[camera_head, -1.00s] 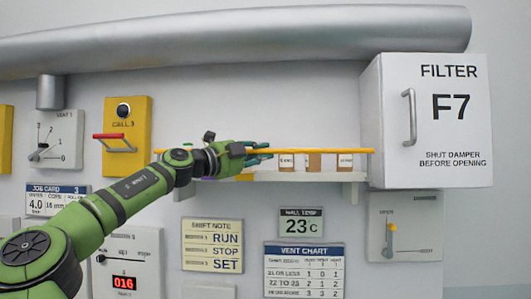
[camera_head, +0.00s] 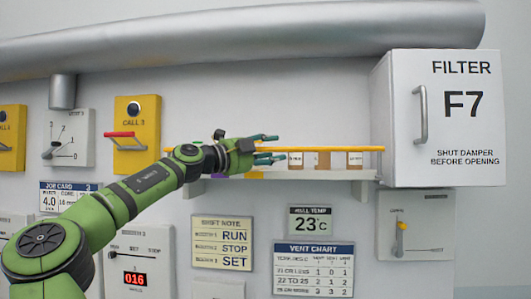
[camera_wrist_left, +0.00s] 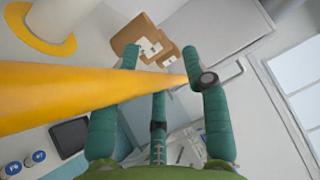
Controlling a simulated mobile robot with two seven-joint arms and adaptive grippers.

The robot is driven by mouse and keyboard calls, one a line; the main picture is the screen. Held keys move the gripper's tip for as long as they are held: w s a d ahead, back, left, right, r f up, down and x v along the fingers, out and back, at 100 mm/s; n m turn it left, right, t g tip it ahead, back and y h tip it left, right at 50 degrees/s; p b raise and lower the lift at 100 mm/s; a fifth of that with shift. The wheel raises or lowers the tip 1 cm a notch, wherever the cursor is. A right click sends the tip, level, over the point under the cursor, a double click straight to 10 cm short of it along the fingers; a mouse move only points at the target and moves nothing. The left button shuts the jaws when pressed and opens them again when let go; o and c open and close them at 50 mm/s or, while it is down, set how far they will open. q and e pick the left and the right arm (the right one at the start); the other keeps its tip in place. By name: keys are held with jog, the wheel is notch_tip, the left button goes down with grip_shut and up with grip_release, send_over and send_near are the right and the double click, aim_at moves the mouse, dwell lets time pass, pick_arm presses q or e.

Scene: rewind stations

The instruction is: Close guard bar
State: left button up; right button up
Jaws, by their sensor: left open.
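The yellow guard bar (camera_head: 335,149) runs level along the front of a wall shelf (camera_head: 320,174), from left of my gripper to near the filter box. My left gripper (camera_head: 268,149) is open at the left part of the bar, with its teal fingers spread above and below it. In the left wrist view the bar (camera_wrist_left: 60,92) crosses the picture and narrows toward the right, passing across the space between the open fingers (camera_wrist_left: 160,75). I cannot tell whether any finger touches it. Part of the bar is hidden by the gripper. My right gripper is not in view.
Small labelled boxes (camera_head: 323,160) stand on the shelf behind the bar. A white filter box (camera_head: 455,165) with a handle juts out at right. A silver pipe (camera_head: 250,45) runs above. Signs and switch panels cover the wall below and left.

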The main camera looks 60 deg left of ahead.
pick_arm(q)
jog(key=s+d+f, duration=0.1)
jog(key=s, duration=1.1)
jog(key=shift+d+f, duration=0.2)
jog(key=shift+f, duration=0.1)
jog(key=shift+w, duration=0.2)
